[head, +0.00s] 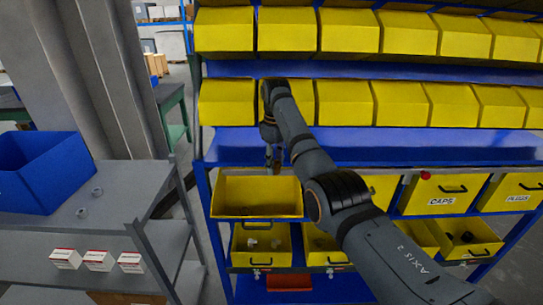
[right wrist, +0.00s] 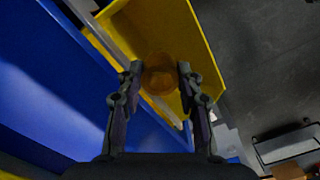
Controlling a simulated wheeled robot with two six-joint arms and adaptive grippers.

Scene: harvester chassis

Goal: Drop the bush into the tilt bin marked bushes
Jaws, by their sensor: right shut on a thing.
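My right gripper (head: 273,162) points down above an open yellow tilt bin (head: 256,210) in the head view. In the right wrist view the gripper (right wrist: 159,72) is shut on a round, brownish-orange bush (right wrist: 160,84), held between its fingertips. The yellow bin (right wrist: 192,30) shows behind and below the bush. In the head view the bush is too small to make out clearly. This bin's label cannot be read. My left gripper is not in view.
Tilt bins marked CAPS (head: 440,194) and PLUGS (head: 519,193) are to the right. Rows of yellow bins (head: 345,103) hang above on the blue rack. A grey cart (head: 130,190) at left carries a blue crate (head: 45,172) and two small grey rings.

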